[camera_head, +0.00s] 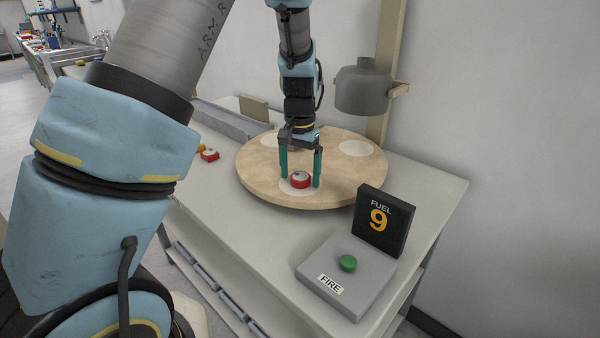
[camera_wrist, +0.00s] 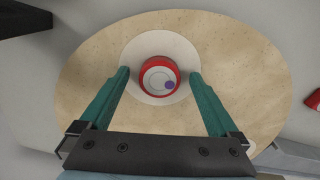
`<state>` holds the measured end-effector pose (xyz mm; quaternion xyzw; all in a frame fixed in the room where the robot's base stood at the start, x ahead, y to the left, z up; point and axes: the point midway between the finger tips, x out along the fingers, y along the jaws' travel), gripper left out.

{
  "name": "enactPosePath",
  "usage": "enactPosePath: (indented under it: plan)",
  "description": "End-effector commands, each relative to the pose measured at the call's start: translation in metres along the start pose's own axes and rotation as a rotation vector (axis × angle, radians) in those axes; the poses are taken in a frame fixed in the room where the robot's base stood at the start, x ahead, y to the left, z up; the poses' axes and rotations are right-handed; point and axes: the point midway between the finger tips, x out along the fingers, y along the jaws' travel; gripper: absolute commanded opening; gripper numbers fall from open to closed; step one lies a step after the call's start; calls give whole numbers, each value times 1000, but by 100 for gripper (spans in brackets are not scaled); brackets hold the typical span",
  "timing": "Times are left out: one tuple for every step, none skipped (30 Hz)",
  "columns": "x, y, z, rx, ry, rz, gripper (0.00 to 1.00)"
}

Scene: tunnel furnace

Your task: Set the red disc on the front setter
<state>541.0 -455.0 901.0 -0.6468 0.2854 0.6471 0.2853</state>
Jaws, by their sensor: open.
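A red disc (camera_head: 300,180) with a pale top and a small dark spot rests on the white front setter (camera_head: 286,188), a round patch near the front edge of the beige round plate (camera_head: 250,165). In the wrist view the red disc (camera_wrist: 158,63) lies inside the white setter (camera_wrist: 134,52), a little toward its lower side. My gripper (camera_head: 301,182) is open, with its two green fingers on either side of the disc. In the wrist view gaps show between each finger of the gripper (camera_wrist: 159,75) and the disc.
Another red piece (camera_head: 209,155) lies on the table left of the plate, beside a grey rail (camera_head: 228,120). Other white setters (camera_head: 357,148) on the plate look empty. A FIRE box with a green button (camera_head: 348,263) and a FUEL 9 sign (camera_head: 384,222) stand front right. A grey vessel (camera_head: 364,90) hangs behind.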

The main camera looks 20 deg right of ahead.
Motion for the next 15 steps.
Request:
enactPosePath:
  plan:
    - [-2, 0, 0, 0, 1, 0, 97]
    - [-3, 0, 0, 0, 2, 0, 97]
    - [-6, 0, -1, 0, 3, 0, 97]
    - [-10, 0, -1, 0, 4, 0, 97]
    - [-14, 0, -1, 1, 5, 1, 97]
    - [-20, 0, -1, 2, 5, 0, 97]
    - [-26, 0, -1, 1, 6, 0, 97]
    - [-32, 0, -1, 0, 7, 0, 97]
    - [-40, 0, -2, 1, 7, 0, 97]
    - [-46, 0, -2, 1, 7, 0, 97]
    - [-52, 0, -1, 1, 7, 0, 97]
    - [-60, 0, -1, 0, 7, 0, 97]
    - [-66, 0, -1, 1, 6, 0, 97]
    - [-72, 0, -2, 1, 6, 0, 97]
    - [-79, 0, -1, 1, 5, 1, 97]
